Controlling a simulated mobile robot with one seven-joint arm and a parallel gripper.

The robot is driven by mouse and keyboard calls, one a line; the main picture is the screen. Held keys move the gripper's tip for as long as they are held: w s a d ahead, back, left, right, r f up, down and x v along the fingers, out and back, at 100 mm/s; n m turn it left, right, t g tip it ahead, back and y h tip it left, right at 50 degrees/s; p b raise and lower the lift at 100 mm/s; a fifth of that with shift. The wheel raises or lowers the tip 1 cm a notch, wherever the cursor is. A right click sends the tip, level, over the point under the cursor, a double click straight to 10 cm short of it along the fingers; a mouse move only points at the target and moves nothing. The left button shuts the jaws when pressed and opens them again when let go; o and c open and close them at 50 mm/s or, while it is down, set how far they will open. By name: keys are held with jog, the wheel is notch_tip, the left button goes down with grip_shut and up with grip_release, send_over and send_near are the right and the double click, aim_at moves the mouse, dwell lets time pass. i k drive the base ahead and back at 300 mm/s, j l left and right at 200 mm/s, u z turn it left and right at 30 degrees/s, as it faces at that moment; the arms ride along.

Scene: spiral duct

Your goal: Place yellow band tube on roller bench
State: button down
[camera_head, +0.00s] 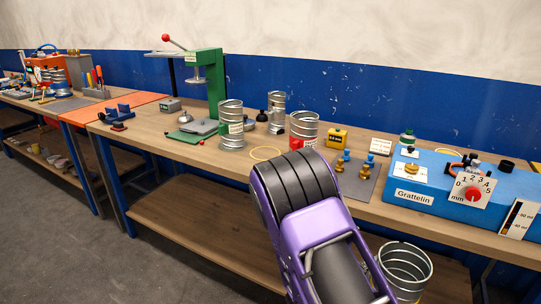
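Several spiral metal tubes stand upright on the wooden workbench. One tube (231,128) has a pale yellowish label, one slimmer tube (277,110) is behind it, and one tube (303,131) has a red band. Another metal tube (405,272), open end up, shows at the bottom right beside my purple arm; I cannot tell whether it is held. My gripper's fingers are not visible.
A yellow ring (266,153) lies on the bench (225,162) near the front edge. A green press (212,85) stands behind. A grey plate with brass and blue pieces (356,181) and a blue Grattelin machine (425,192) are right. A lower shelf (190,215) is mostly clear.

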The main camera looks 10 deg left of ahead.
aim_at(261, 153)
jog(key=i+j, duration=0.1)
jog(key=j, duration=0.55)
jog(key=i+j, duration=0.1)
jog(key=j, duration=0.6)
jog(key=i+j, duration=0.1)
jog(key=j, duration=0.55)
jog(key=i+j+z, duration=0.1)
jog(key=j, duration=0.55)
jog(key=i+j, duration=0.1)
jog(key=j, duration=0.55)
